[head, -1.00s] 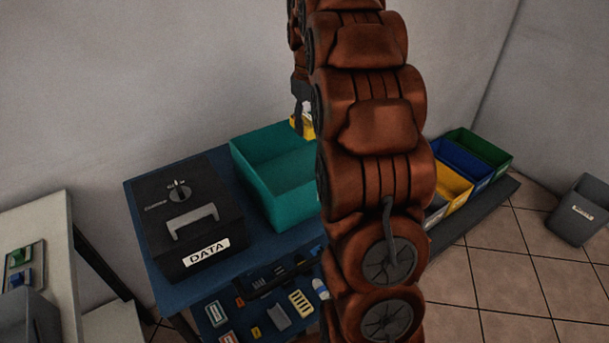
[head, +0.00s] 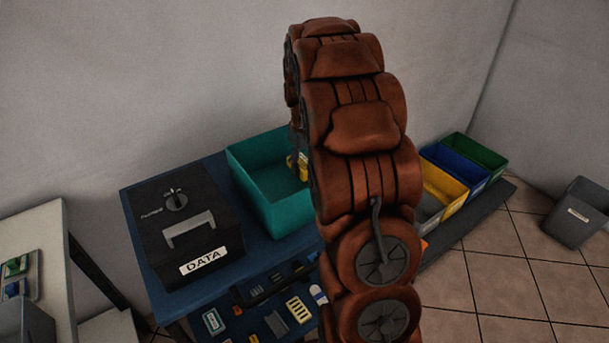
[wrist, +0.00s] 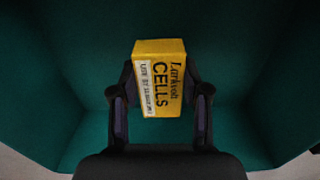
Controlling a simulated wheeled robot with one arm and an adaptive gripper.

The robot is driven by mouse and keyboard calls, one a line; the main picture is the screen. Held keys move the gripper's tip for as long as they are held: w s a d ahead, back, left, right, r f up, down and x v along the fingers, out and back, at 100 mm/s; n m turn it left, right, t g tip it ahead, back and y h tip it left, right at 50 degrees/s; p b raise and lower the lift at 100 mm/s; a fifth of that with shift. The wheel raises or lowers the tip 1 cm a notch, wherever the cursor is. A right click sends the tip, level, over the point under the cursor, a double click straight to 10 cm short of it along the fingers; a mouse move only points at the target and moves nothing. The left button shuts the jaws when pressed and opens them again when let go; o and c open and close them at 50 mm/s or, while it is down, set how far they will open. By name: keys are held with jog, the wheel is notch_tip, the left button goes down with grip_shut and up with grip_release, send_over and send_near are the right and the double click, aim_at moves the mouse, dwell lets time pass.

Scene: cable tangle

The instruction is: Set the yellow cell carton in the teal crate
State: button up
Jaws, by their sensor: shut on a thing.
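The yellow cell carton (wrist: 160,80), printed "CELLS", is between the two fingers of my gripper (wrist: 160,105) in the wrist view. The fingers are shut on its sides. Teal walls and floor surround it in that view, so it is over or inside the teal crate (head: 275,211). In the head view the carton (head: 302,167) shows as a small yellow patch at the crate's right part, below the level of the back rim. My arm hides the crate's right side and most of the gripper. I cannot tell whether the carton touches the crate floor.
A black box labelled DATA (head: 185,225) stands left of the crate on the blue table (head: 235,262). Several small items lie on a lower blue surface in front. Yellow (head: 443,190), blue (head: 456,166) and green (head: 482,154) bins stand to the right, beyond my arm.

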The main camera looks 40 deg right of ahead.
aim_at(304, 184)
jog(key=shift+f, duration=2.05)
jog(key=shift+f, duration=0.2)
jog(key=o, duration=1.2)
jog(key=shift+r, duration=0.15)
